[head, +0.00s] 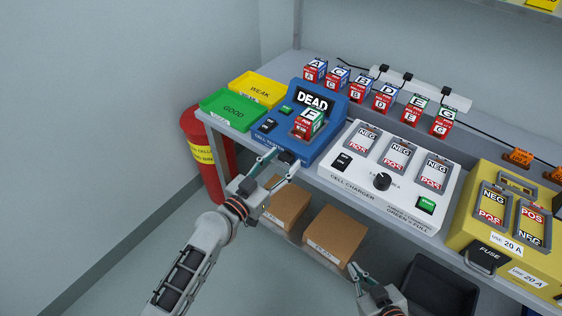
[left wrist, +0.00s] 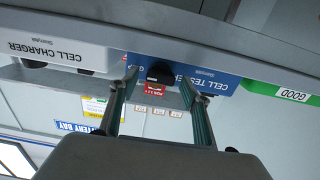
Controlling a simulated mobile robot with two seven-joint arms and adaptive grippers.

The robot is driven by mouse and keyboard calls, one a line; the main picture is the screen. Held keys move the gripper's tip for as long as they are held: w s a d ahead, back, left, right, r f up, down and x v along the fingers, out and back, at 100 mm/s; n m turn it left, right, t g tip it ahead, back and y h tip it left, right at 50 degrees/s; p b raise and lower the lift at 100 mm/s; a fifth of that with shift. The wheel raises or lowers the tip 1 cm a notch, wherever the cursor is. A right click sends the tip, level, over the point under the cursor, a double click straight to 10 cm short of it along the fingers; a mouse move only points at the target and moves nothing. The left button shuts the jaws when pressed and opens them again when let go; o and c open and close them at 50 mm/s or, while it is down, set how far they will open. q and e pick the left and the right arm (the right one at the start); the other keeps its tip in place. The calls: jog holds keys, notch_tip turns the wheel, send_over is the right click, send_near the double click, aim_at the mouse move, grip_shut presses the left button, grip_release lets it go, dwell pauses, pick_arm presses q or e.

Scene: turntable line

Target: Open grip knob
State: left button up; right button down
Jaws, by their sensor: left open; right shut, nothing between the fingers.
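A blue cell tester (head: 325,109) showing "DEAD" stands on the bench, with a red, white and green cell (head: 309,122) in its slot. In the left wrist view a black knob (left wrist: 160,72) sits at the tester's front edge. My left gripper (head: 281,159) is open at that front edge, its fingers one on each side of the knob; I cannot tell whether they touch it. A second black knob (head: 383,181) is on the white cell charger (head: 335,177). My right gripper (head: 362,275) is shut and empty, low in front of the bench.
A green GOOD tray (head: 233,112) and a yellow WEAK tray (head: 258,89) lie left of the tester. Several cells stand along the back. A yellow fuse unit (head: 475,233) is at right. Cardboard boxes (head: 335,236) sit below the bench; a red bin (head: 200,150) stands left.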

pick_arm(q)
jog(key=c, duration=1.1)
jog(key=shift+n+b, duration=0.45)
jog(key=shift+n, duration=0.55)
jog(key=shift+w+n, duration=0.1)
jog(key=shift+n, duration=1.7)
jog(key=o, duration=1.1)
jog(key=shift+a, duration=0.1)
